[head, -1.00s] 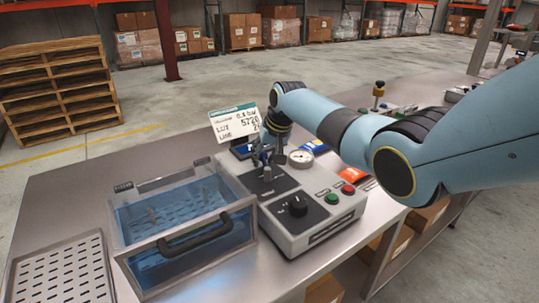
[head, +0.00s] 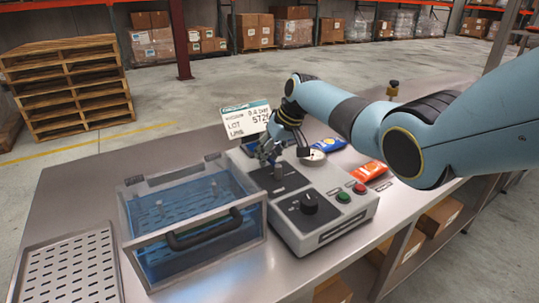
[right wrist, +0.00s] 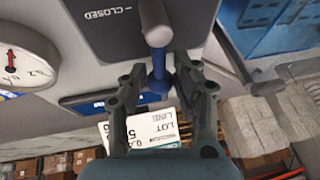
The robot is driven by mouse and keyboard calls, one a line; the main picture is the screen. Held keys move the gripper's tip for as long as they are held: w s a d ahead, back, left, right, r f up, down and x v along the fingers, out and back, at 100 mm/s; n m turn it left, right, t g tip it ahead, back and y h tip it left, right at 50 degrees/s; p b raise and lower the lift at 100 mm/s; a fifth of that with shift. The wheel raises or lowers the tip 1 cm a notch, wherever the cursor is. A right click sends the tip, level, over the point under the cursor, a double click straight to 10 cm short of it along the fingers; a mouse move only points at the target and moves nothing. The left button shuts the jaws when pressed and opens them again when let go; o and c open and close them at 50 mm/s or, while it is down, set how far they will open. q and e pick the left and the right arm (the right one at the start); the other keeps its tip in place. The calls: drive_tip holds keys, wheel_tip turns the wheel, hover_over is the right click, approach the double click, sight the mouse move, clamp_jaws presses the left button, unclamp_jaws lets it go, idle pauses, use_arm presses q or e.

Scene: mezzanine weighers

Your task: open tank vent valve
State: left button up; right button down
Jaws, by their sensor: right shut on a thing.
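The water tank (head: 252,250) is a clear box with a black handle and blue water, beside a grey control unit (head: 335,233). The vent valve's lever (head: 278,172) stands on a dark plate at the back of that unit. In the right wrist view the lever (right wrist: 156,28) has a light grey rounded end and a blue part, near the printed word CLOSED. My right gripper (head: 268,154) reaches down to the lever, and its fingers (right wrist: 161,78) are shut on the blue part from both sides. My left gripper is out of view.
A gauge (right wrist: 22,68) is beside the lever. A label card (head: 246,120) stands behind. Blue (head: 330,145) and orange (head: 369,171) packets and a perforated tray (head: 72,270) flank the equipment.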

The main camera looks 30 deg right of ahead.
drive_tip(key=c, duration=1)
unclamp_jaws()
drive_tip(key=shift+a, duration=0.1)
drive_tip(key=shift+c, duration=0.2)
drive_tip(key=v, duration=1.2)
